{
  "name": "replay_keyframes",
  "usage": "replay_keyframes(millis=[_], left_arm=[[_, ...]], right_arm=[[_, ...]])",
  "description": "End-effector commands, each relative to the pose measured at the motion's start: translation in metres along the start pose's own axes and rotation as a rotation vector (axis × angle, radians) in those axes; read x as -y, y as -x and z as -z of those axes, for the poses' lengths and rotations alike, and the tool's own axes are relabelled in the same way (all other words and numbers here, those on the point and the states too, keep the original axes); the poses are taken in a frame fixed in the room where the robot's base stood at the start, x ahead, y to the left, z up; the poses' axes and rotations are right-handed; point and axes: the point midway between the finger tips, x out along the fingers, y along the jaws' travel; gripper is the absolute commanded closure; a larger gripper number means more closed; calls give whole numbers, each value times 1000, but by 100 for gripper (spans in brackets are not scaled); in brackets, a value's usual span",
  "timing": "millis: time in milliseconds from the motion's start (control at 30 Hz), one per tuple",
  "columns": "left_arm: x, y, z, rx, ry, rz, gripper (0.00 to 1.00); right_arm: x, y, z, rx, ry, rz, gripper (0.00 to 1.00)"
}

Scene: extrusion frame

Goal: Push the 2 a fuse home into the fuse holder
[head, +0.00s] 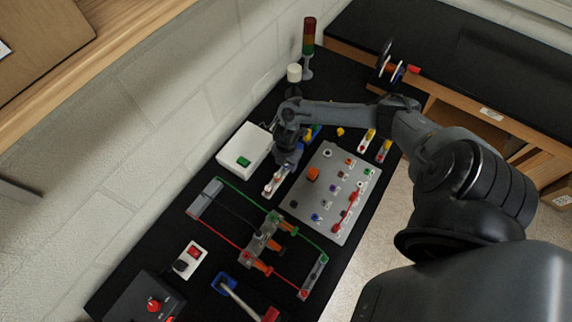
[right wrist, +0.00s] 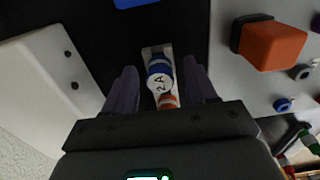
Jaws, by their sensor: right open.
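The 2 A fuse (right wrist: 159,76) shows in the right wrist view as a white body marked "2A" with a blue band and an orange end. It lies over a narrow pale fuse holder (right wrist: 150,49); I cannot tell how deep it sits. My right gripper (right wrist: 159,83) is open, one finger on each side of the fuse, with dark gaps showing between. In the head view my right gripper (head: 281,171) is low over the pale holder (head: 273,184), and hides part of it. My left gripper is not in view.
A white box (head: 244,150) stands left of the gripper. A grey panel (head: 326,216) with coloured knobs and plugs lies to the right. Wired blocks (head: 262,238) are in front. A stack light (head: 308,45) stands at the back.

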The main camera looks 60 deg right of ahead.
Motion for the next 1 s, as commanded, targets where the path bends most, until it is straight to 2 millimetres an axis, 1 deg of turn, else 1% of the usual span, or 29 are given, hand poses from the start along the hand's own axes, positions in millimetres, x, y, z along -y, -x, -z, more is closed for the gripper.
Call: replay_keyframes(millis=[633,667,1000], left_arm=[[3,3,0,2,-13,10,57],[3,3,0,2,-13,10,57],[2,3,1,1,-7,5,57]], right_arm=[[0,0,0,0,0,0,44],[0,0,0,0,0,0,45],[0,0,0,0,0,0,97]])
